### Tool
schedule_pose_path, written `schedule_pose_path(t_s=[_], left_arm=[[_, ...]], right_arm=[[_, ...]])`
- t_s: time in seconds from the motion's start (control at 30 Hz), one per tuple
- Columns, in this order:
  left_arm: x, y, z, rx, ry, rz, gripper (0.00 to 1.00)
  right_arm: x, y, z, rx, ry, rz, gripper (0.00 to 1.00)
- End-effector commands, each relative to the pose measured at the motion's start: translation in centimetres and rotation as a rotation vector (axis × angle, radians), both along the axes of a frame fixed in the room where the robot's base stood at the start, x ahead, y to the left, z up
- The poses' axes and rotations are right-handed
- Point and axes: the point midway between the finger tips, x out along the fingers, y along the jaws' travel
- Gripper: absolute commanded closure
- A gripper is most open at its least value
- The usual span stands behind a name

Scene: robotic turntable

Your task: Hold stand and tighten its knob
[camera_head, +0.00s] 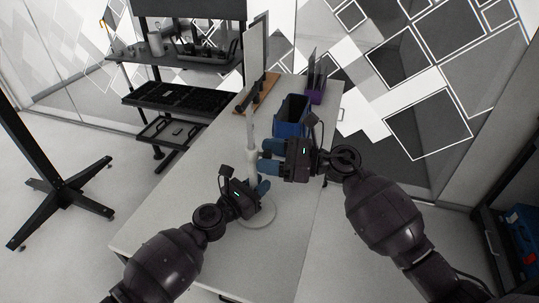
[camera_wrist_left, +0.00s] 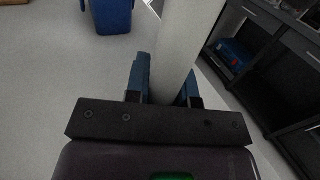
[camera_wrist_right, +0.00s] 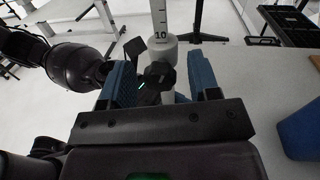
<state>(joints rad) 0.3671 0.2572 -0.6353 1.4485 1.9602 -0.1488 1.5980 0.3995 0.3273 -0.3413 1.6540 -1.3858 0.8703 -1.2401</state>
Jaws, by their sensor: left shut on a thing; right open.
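The white stand (camera_head: 258,217) stands upright on its round base on the grey table. My left gripper (camera_head: 259,186) is shut on the lower part of its pole; the pole runs between the blue fingers in the left wrist view (camera_wrist_left: 183,35). My right gripper (camera_head: 265,157) is open at the stand's collar, above my left gripper. In the right wrist view, the black knob (camera_wrist_right: 158,74) sits in the gap between the open blue fingers, in front of the white collar. I cannot tell whether any finger touches it. In the head view, the knob is hidden by my right gripper.
A blue bin (camera_head: 290,117) stands behind my right gripper, with a purple holder (camera_head: 315,95) beyond it. A wooden rack (camera_head: 259,93) lies at the table's back. A black shelf unit (camera_head: 175,101) stands to the left. The table's front left is clear.

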Motion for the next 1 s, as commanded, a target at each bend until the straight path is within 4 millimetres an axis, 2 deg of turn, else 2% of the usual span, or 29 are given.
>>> schedule_pose_path(t_s=[0.07,0.1,0.4,0.57,0.83,1.0], left_arm=[[0.02,0.03,-0.01,0.000,0.000,0.001,1.00],[0.02,0.03,-0.01,0.000,0.000,0.001,1.00],[0.02,0.03,-0.01,0.000,0.000,0.001,1.00],[0.02,0.03,-0.02,0.000,0.000,0.001,1.00],[0.03,0.06,-0.02,0.000,0.000,0.001,1.00],[0.04,0.06,-0.02,0.000,0.000,0.002,1.00]], right_arm=[[0.00,-0.01,0.00,0.000,0.000,0.000,0.44],[0.01,-0.01,0.00,0.000,0.000,0.000,0.47],[-0.01,-0.03,0.00,0.000,0.000,0.000,0.93],[-0.01,-0.06,-0.01,0.013,0.037,0.001,0.93],[-0.02,-0.06,0.01,0.079,0.219,0.001,0.93],[-0.03,-0.03,-0.01,0.092,0.252,0.001,0.93]])
